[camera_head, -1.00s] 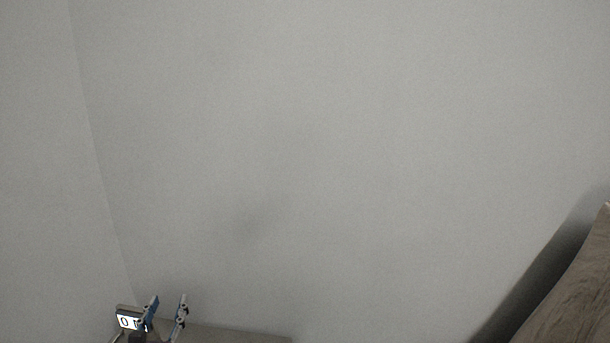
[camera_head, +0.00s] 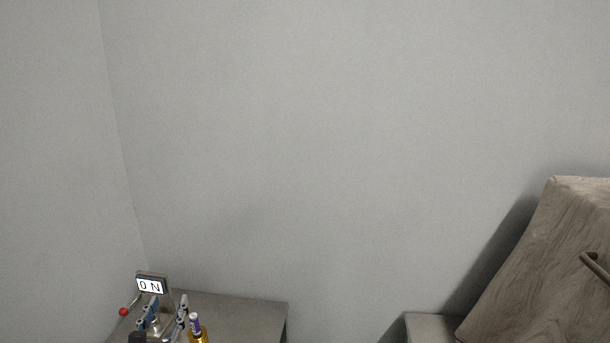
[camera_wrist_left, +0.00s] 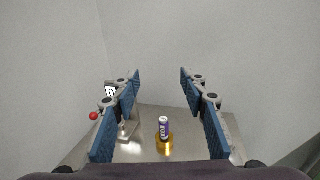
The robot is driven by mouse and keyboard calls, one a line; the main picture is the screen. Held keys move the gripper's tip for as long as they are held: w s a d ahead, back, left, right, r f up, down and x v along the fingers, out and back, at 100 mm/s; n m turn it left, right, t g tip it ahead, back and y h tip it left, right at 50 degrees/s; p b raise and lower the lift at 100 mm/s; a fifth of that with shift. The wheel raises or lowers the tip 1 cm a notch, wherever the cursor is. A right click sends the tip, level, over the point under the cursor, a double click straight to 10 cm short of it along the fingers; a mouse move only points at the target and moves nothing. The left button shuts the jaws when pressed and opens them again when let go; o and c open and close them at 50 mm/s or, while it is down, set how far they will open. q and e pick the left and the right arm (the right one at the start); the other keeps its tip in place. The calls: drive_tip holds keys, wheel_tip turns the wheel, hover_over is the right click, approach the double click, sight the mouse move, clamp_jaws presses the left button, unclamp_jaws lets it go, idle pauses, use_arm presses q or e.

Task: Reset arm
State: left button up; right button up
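My left gripper (camera_head: 163,320) is low at the left in the head view, in front of a grey table. In the left wrist view the left gripper (camera_wrist_left: 160,105) has its two blue-padded fingers wide apart with nothing between the pads. Beyond and below them a small purple and white can-like item (camera_wrist_left: 164,128) stands on a yellow base; it also shows in the head view (camera_head: 195,323). My right gripper does not show in either view.
At the right are a large wooden piece (camera_head: 545,265) and a grey surface (camera_head: 430,325). Bare wall fills the middle.

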use_arm(q)
drive_tip(key=s+d+f+n+g+y, duration=0.15)
drive_tip(key=s+f+n+g, duration=0.55)
drive_tip(key=s+f+n, duration=1)
drive_tip(key=s+d+f+n+g+h, duration=0.15)
drive_tip(key=s+d+n+g, duration=0.25)
drive_tip(key=s+n, duration=0.45)
drive_tip(key=s+d+f+n+g+h, duration=0.1)
drive_tip(key=s+d+n+g+h, duration=0.15)
drive_tip(key=s+d+n, duration=0.55)
drive_tip(key=s+a+f+m+g+b, duration=0.1)
drive_tip(key=s+a+f+b, duration=0.15)
drive_tip(key=f, duration=1.45)
drive_tip(key=s+a+f+g+b, duration=0.1)
drive_tip(key=s+f+b, duration=0.15)
drive_tip(key=f, duration=1.45)
drive_tip(key=s+a+f+b, duration=0.1)
drive_tip(key=s+f+b, duration=0.1)
drive_tip(key=s+f, duration=0.6)
drive_tip(key=s+a+f+g+b, duration=0.1)
drive_tip(key=s+f+b, duration=0.2)
drive_tip(key=s+f, duration=0.5)
wheel_tip(320, 180, down, 3)
drive_tip(key=shift+s+a+r, duration=0.1)
drive_tip(key=shift+s+a, duration=0.05)
drive_tip(key=shift+a, duration=0.15)
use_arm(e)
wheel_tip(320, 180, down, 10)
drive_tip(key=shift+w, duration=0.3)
